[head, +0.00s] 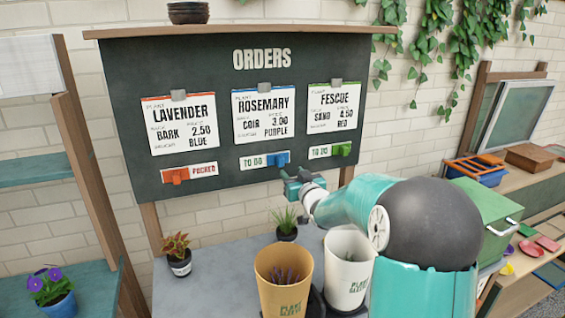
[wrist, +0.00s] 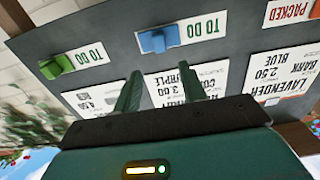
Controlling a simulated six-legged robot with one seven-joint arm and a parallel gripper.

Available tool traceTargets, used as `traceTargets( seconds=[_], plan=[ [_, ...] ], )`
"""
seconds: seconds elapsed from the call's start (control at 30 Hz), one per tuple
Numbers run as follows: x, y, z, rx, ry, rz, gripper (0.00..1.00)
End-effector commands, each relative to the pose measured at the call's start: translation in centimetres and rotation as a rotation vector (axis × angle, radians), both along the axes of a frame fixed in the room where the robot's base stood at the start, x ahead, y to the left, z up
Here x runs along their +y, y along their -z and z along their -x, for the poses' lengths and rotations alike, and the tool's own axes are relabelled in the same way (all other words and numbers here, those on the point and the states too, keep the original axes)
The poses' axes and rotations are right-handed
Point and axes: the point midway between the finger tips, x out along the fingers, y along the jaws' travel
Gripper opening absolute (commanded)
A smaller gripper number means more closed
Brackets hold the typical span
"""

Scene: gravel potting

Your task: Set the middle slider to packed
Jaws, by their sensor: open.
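The ORDERS board (head: 262,100) carries three sliders under its cards. The middle slider (head: 278,160) is blue, under the ROSEMARY card, at the right end of its strip with TO DO showing to its left. It also shows in the upside-down wrist view (wrist: 158,40). My gripper (head: 290,182) is open and empty, just below and right of the blue slider in the head view. In the wrist view, my two fingers (wrist: 162,84) stand apart, with the slider past their tips and apparently untouched.
The orange slider (head: 176,177) is at the left with PACKED showing. The green slider (head: 341,149) is at the right with TO DO showing. A tan pot (head: 283,270), a white pot (head: 348,265) and small plants stand on the grey table (head: 220,275) below.

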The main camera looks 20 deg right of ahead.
Motion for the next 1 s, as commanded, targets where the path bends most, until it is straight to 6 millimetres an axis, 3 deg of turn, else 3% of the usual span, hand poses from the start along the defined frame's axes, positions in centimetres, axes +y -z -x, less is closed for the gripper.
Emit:
traceTargets(
  seconds=[0.3,0.5,0.9,1.0],
  plan=[
    [0.1,0.1,-6.5,0.001,0.000,-0.003,0.42],
    [0.1,0.1,-9.3,0.002,0.002,-0.001,0.42],
    [0.1,0.0,-10.1,0.002,0.004,-0.001,0.42],
    [0.1,0.0,-10.1,0.002,0.004,-0.001,0.22]
  ],
)
